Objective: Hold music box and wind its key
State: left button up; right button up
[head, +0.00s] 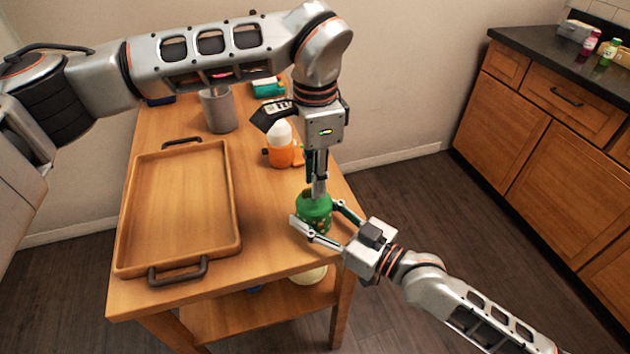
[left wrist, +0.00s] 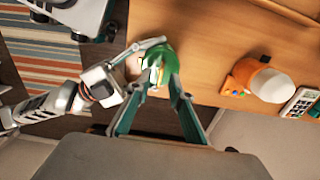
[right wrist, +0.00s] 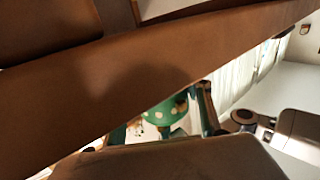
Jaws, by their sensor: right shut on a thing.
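The green music box (head: 314,207) with lighter spots stands near the front right corner of the wooden table. My right gripper (head: 316,214) is shut on it, one finger on each side. The music box also shows in the right wrist view (right wrist: 163,112), partly hidden by my gripper body. My left gripper (head: 318,192) points straight down over the top of the music box. In the left wrist view its fingertips (left wrist: 161,76) stand slightly apart at the top of the music box (left wrist: 168,58). The key is hard to make out between them.
A wooden tray (head: 237,195) with dark handles lies on the left of the table (head: 262,205). An orange bottle with a white top (head: 281,150) and a grey cup (head: 219,110) stand behind the music box. The floor right of the table is clear up to the cabinets (head: 545,120).

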pick_arm(q)
jog(key=shift+f, duration=0.75)
grip_shut()
